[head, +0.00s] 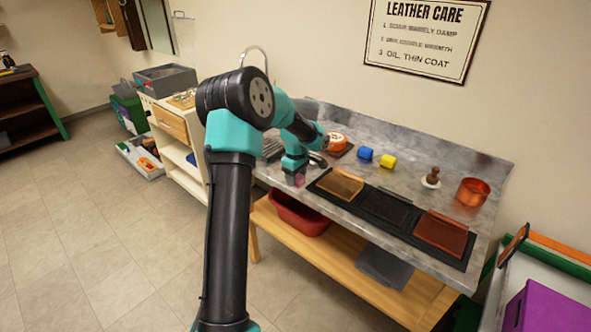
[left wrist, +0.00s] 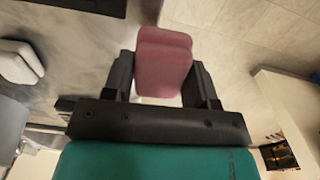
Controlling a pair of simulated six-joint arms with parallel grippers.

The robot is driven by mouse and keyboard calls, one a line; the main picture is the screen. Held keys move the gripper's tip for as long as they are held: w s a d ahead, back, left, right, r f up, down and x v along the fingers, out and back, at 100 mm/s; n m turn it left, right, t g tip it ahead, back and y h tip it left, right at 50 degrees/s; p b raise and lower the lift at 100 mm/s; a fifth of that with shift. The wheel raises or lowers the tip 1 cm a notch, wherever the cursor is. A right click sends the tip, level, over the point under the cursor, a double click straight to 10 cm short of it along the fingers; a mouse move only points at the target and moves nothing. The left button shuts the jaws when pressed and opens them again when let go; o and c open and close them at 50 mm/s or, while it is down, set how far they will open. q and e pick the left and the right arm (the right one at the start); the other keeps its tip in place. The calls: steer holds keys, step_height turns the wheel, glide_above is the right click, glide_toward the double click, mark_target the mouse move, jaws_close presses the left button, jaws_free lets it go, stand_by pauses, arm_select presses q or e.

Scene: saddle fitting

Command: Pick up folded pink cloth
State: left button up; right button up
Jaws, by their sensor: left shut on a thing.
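The folded pink cloth (left wrist: 163,62) sits between the two black fingers of my left gripper (left wrist: 160,80) in the left wrist view. The gripper is shut on it, and the cloth sticks out past the fingertips. In the head view my left gripper (head: 296,177) is at the left end of the grey counter, mostly hidden by its own arm. Only a small pink patch of the cloth (head: 299,181) shows there. I cannot tell how far the cloth is above the counter. My right gripper is not in view.
A black mat (head: 384,207) with tan, black and brown leather pieces lies right of the gripper. Blue (head: 365,153) and yellow (head: 388,161) rolls, a brush (head: 431,178) and a copper pot (head: 473,192) stand behind it. A red basin (head: 300,214) is on the shelf below.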

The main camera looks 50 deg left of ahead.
arm_select(q)
steer(key=s+d, duration=0.2)
steer(key=shift+s+d+r, duration=0.15)
steer(key=shift+d, duration=0.15)
stand_by(0.3)
